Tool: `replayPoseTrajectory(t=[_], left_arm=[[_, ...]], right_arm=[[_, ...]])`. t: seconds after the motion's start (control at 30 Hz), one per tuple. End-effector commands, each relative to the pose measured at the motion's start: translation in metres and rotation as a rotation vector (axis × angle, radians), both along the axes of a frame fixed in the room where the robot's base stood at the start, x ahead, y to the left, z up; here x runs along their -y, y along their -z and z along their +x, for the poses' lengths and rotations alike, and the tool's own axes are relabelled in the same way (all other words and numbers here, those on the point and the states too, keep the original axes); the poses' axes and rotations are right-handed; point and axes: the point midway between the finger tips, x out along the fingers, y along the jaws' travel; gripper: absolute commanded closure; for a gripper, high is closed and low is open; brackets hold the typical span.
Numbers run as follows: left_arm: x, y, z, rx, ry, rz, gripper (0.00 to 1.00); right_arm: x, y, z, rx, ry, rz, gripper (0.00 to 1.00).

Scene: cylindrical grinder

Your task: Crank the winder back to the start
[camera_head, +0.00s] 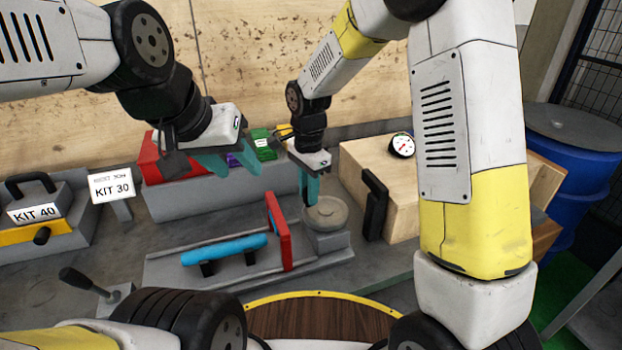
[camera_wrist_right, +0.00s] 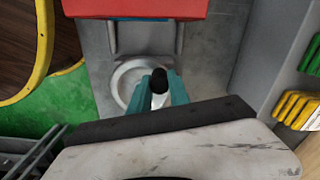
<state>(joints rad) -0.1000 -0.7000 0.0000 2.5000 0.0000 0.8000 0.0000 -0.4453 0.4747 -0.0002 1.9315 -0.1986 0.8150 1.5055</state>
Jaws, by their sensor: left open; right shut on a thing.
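The winder (camera_head: 326,213) is a round grey disc on a grey block at the right end of the machine bed; its pale rim also shows in the right wrist view (camera_wrist_right: 128,80). My right gripper (camera_head: 309,192) points down at the disc's left side. In the right wrist view, its teal fingers (camera_wrist_right: 161,95) are shut on the crank handle (camera_wrist_right: 159,80), whose dark top shows between them. A red upright plate (camera_head: 279,232) stands just left of the winder, beside a blue cylinder (camera_head: 224,250) on the bed. My left gripper (camera_head: 228,163) is open and empty above the back ledge.
A red box (camera_head: 165,165) and small coloured blocks (camera_head: 263,146) sit on the back ledge. A wooden box (camera_head: 382,180) with a dial gauge (camera_head: 401,146) and black handle stands right of the winder. KIT 40 (camera_head: 36,212) and KIT 30 (camera_head: 111,186) signs are at left. A blue drum (camera_head: 575,160) is far right.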

Motion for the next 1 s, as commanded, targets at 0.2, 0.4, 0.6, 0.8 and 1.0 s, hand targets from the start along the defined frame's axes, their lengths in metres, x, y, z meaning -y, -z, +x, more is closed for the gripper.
replayPoseTrajectory(t=[0.2,0.4,0.6,0.8,1.0], left_arm=[[0.0,0.0,0.0,0.0,0.0,0.0,0.56],[0.0,0.0,0.0,0.0,0.0,0.0,0.56],[0.0,0.0,0.0,0.0,0.0,0.0,0.56],[0.0,0.0,0.0,0.0,0.0,0.0,0.56],[0.0,0.0,0.0,0.0,0.0,0.0,0.56]], right_arm=[[0.0,-0.001,0.001,0.002,0.0,0.0,0.56],[0.0,-0.001,0.0,0.001,0.001,0.001,0.56],[-0.001,-0.018,0.001,0.006,0.0,0.002,0.56],[-0.001,-0.052,0.001,0.005,0.002,0.003,0.56],[0.0,-0.075,0.001,0.003,0.001,0.001,0.56]])
